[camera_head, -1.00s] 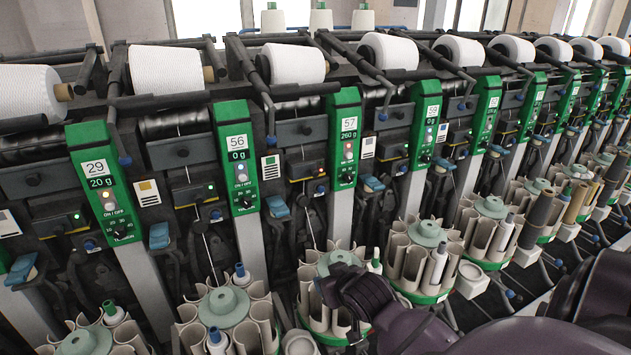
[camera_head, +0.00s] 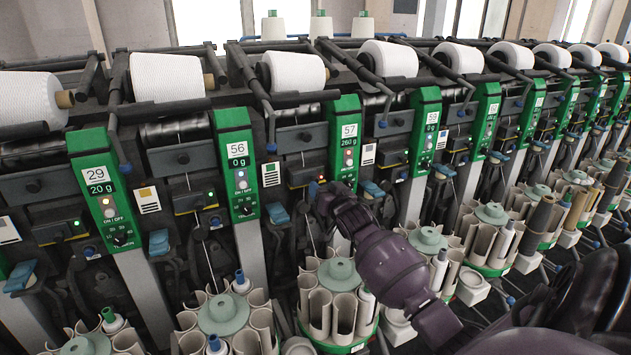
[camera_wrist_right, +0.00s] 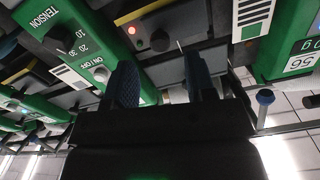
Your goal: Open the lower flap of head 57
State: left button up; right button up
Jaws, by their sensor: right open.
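Head 57 shows by its green panel (camera_head: 348,138), which reads 57 and 260 g. Left of it is a dark box (camera_head: 303,174); in the right wrist view this box (camera_wrist_right: 150,28) has a lit red light. My right gripper (camera_head: 320,193) is just below this box, left of the lower part of the panel. In the right wrist view its two blue-padded fingers (camera_wrist_right: 160,85) are apart, with nothing between them. My left gripper is not in view.
Head 56's green panel (camera_head: 237,163) stands to the left and head 59's (camera_head: 425,130) to the right. A round bobbin magazine (camera_head: 338,275) sits below my right wrist. A blue lever (camera_head: 277,212) is left of the gripper. White cones line the top.

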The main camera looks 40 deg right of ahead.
aim_at(315, 177)
jog(key=shift+x, duration=2.75)
grip_shut()
